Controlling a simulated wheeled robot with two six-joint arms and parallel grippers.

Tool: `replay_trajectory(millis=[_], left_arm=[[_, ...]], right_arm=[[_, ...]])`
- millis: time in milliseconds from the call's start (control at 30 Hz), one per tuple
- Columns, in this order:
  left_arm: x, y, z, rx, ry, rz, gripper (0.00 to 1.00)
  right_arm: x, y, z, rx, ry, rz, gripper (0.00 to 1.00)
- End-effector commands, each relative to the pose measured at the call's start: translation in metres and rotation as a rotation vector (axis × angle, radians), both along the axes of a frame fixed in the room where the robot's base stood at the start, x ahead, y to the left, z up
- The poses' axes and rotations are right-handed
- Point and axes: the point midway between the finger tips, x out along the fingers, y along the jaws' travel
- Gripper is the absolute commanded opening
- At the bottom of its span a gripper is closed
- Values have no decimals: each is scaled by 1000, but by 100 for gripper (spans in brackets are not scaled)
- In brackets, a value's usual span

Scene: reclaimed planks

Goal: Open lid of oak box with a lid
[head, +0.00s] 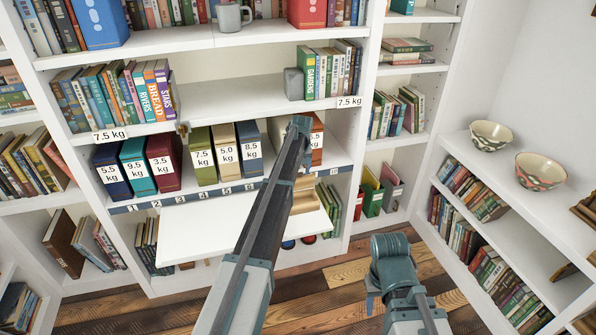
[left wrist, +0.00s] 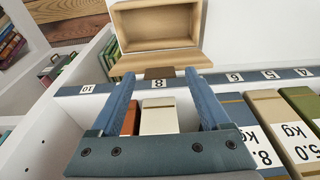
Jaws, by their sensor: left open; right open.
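The oak box (head: 306,195) is partly hidden behind my left arm in the head view, on the white fold-out board. In the left wrist view the light wooden box (left wrist: 155,25) shows a hollow, framed face and a pale wooden edge towards me. A small dark brown piece (left wrist: 160,73) shows at that edge, between the fingertips in the picture; I cannot tell whether it touches them. My left gripper (left wrist: 160,78) is open; in the head view its end (head: 300,125) overlaps the shelf. My right gripper (head: 393,288) is open, low at the right, apart from the box.
Labelled binders (head: 203,155) stand on the shelf behind the fold-out board (head: 215,228). Bowls (head: 540,170) sit on the right shelf. Wooden floor (head: 340,285) lies open in front.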

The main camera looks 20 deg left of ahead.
Motion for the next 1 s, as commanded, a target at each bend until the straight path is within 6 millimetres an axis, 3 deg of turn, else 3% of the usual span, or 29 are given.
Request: replay_trajectory(millis=[700, 1000], left_arm=[[-16, -11, 106, 0, 0, 0, 80], [-21, -14, 129, 0, 0, 0, 80]], right_arm=[[0, 0, 106, 0, 0, 0, 50], [0, 0, 129, 0, 0, 0, 50]])
